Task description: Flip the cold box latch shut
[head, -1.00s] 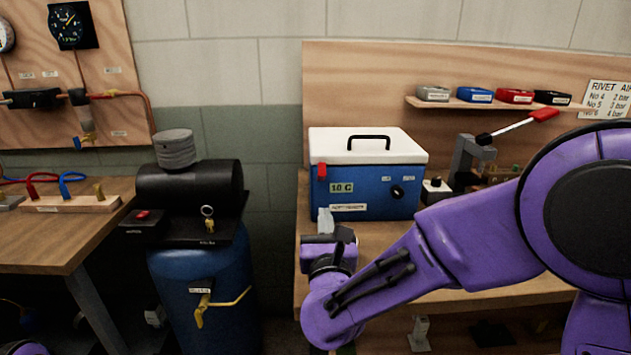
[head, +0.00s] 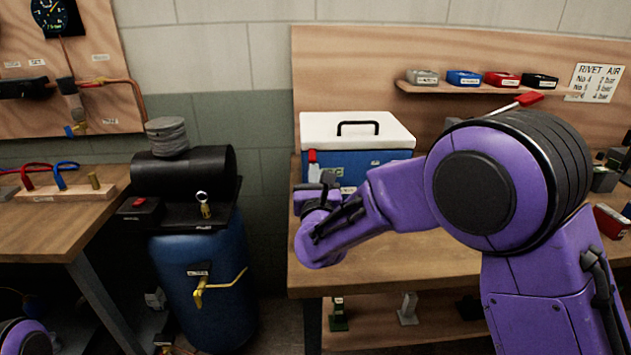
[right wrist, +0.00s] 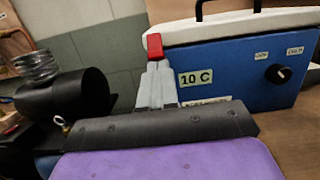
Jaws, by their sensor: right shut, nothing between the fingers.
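The cold box (head: 368,166) is blue with a white lid (head: 330,127) and stands on the right bench. The lid lies down on the box. The red latch (head: 312,156) is at the left end of the box's front, near the lid's edge. It also shows in the right wrist view (right wrist: 154,46), just beyond the fingertips. My right gripper (head: 313,173) is shut and empty, its pale fingers (right wrist: 157,72) pointing up at the latch. They cover the latch's lower part, and I cannot tell whether they touch it. My left gripper is not in view.
A black cylinder on a blue tank (head: 200,290) stands left of the bench. The right bench (head: 450,258) has bare wood in front of the box. A shelf with several small boxes (head: 464,78) is above it. The left bench (head: 40,232) holds hose fittings.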

